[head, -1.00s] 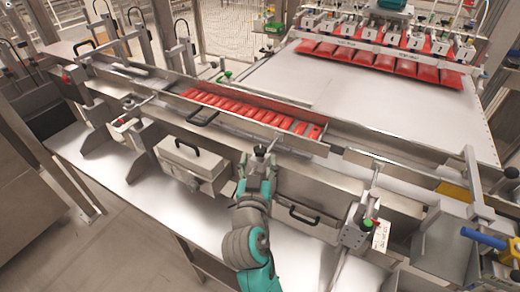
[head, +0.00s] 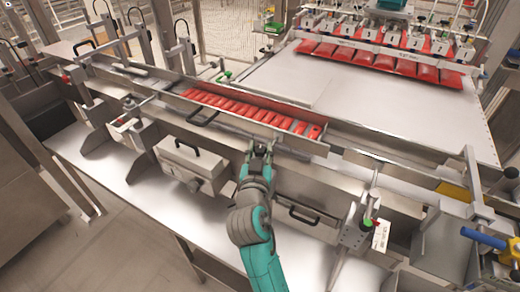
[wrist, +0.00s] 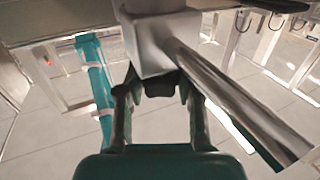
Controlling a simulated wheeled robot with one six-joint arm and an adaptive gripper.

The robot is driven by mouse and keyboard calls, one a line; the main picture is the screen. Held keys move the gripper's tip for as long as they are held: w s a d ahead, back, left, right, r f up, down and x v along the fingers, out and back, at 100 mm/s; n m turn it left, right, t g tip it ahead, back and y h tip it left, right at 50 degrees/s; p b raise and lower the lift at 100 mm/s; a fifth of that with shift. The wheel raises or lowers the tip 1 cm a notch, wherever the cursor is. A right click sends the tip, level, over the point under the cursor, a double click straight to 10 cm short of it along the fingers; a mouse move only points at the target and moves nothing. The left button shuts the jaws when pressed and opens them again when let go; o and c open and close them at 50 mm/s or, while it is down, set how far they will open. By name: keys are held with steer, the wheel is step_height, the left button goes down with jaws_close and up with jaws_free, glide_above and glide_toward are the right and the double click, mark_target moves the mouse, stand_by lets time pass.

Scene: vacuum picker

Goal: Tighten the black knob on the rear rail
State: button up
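A small dark knob (wrist: 160,88) shows in the wrist view under a grey metal block, which has a round bar running off to the lower right. My gripper (wrist: 158,80) has one finger on each side of this knob. The fingers are apart, and I see no clear contact with the knob. In the head view my gripper (head: 261,147) is up against the metal rail (head: 225,139) in front of the tray of red pouches. There the gripper covers most of the knob. I cannot tell from these frames which rail counts as the rear one.
A long tray of red pouches (head: 250,110) lies behind my gripper. A metal box with a black handle (head: 188,148) stands to the left, and a post with red and green knobs (head: 360,222) to the right. A green knob (head: 227,76) sits beyond the tray.

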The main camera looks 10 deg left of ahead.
steer(key=shift+a+m+h, duration=0.15)
steer(key=shift+m+h, duration=1.05)
steer(key=shift+h, duration=0.7)
steer(key=shift+m+g+h, duration=0.6)
steer(key=shift+m+h, duration=0.6)
steer(key=shift+h, duration=0.6)
steer(key=o, duration=1.2)
steer(key=v, duration=1.2)
